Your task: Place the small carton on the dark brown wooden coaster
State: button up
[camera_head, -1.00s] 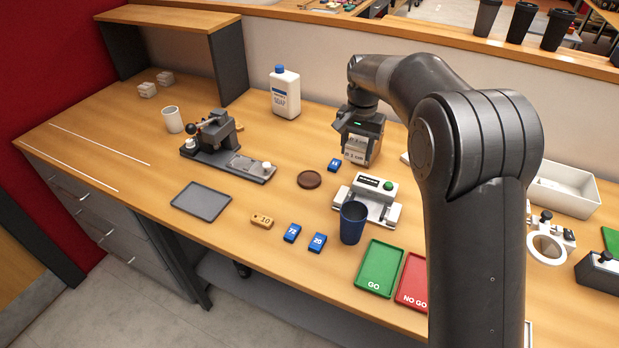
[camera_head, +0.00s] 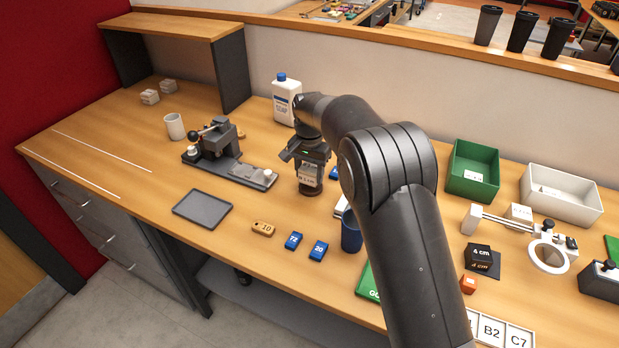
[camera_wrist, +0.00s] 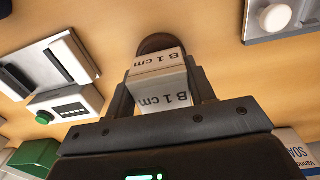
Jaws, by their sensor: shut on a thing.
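The small carton is pale with "B 1 cm" printed on its faces. It shows between my fingers in the wrist view (camera_wrist: 160,92) and low under my wrist in the head view (camera_head: 309,178). My gripper (camera_wrist: 161,80) is shut on it; it also shows in the head view (camera_head: 310,170). The dark brown round coaster shows just beyond the carton in the wrist view (camera_wrist: 160,43) and at its foot in the head view (camera_head: 309,190). The carton and gripper hide part of the coaster. I cannot tell whether carton and coaster touch.
A grey lever fixture (camera_head: 215,150) stands left of my gripper, with a white soap bottle (camera_head: 286,103) behind. A white device with a green button (camera_wrist: 62,98) shows at left in the wrist view. A blue cup (camera_head: 351,232) stands nearer. Blue tags (camera_head: 318,250) lie in front.

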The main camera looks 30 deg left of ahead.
aim_at(310, 168)
jog(key=shift+f, duration=1.05)
jog(key=shift+f, duration=0.15)
jog(key=o, duration=1)
notch_tip(310, 168, up, 12)
jog(key=shift+r, duration=0.2)
